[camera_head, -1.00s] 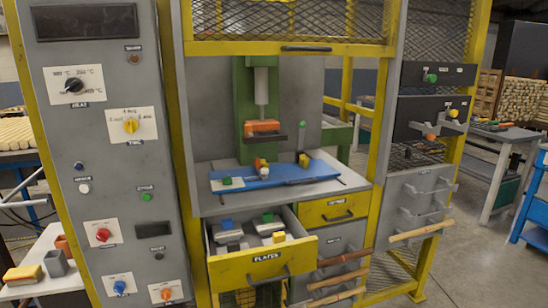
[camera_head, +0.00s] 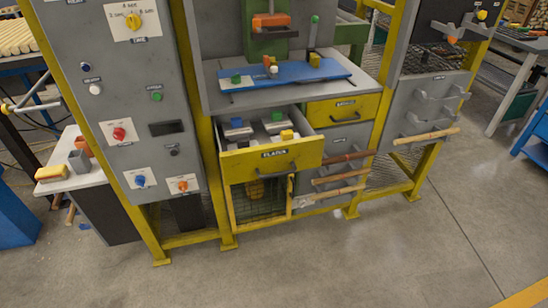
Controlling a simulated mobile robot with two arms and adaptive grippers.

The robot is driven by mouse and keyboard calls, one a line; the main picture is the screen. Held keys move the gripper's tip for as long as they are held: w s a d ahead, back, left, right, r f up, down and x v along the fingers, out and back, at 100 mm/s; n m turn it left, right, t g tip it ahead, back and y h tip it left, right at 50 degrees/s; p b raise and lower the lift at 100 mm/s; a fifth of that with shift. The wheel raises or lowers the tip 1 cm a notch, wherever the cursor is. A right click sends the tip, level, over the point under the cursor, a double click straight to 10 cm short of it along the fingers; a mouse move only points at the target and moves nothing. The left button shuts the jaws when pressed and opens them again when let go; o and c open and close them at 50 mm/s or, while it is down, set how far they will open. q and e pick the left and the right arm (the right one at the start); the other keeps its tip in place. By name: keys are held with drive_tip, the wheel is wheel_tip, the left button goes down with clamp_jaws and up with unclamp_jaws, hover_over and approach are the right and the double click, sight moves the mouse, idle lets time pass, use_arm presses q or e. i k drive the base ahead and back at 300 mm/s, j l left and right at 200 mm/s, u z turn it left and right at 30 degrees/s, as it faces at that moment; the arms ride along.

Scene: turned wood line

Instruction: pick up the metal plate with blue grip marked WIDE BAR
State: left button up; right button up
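The open yellow drawer (camera_head: 228,165), its label reading roughly "PLATES", holds several metal plates with coloured grips. A metal plate with a blue grip (camera_head: 237,123) lies at the left rear of the drawer. Its marking is too small to read. A plate with a green grip (camera_head: 277,117) lies to its right, and a plate with a yellow grip (camera_head: 287,135) lies nearer the front right. The drawer front hides the lower parts of the plates. Neither of my grippers is in view.
A blue board (camera_head: 300,74) lies on the bench above the drawer, under a green press (camera_head: 268,40). A control panel (camera_head: 125,100) stands left of the drawer. Wooden-handled bars (camera_head: 340,174) stick out at its right. The floor in front (camera_head: 310,255) is clear.

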sight(237, 128)
drive_tip(key=i+j+u, duration=0.1)
drive_tip(key=i, duration=0.9)
